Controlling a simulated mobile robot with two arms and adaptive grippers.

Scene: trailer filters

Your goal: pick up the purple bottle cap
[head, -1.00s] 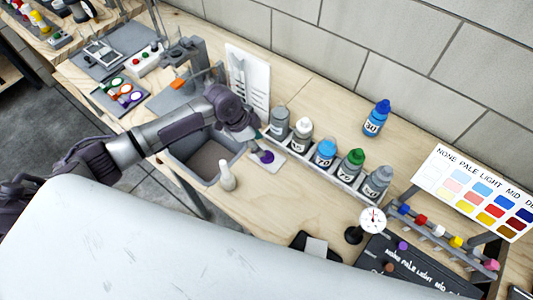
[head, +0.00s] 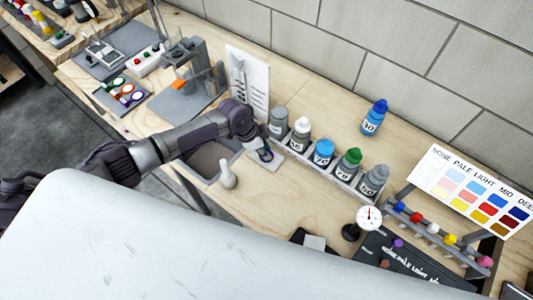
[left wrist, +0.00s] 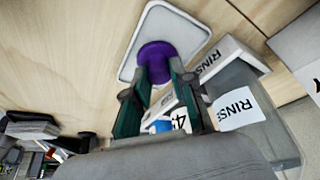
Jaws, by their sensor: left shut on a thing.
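The purple bottle cap (left wrist: 157,58) is at the small light tray (left wrist: 184,22) on the wooden bench. In the left wrist view my left gripper (left wrist: 160,78) has its two fingers closed on the cap's sides. In the head view the left gripper (head: 262,154) reaches down over the same tray (head: 258,165), and the purple cap (head: 266,155) shows only partly beneath the fingers. I cannot tell whether the cap touches the tray. My right gripper is not in view.
A rack of several bottles (head: 324,151) stands right of the gripper, with a bottle labelled RINSE (left wrist: 240,105) close by. A grey basin (head: 205,158) and a small white bottle (head: 228,175) are to the left. A blue bottle (head: 374,118) stands behind.

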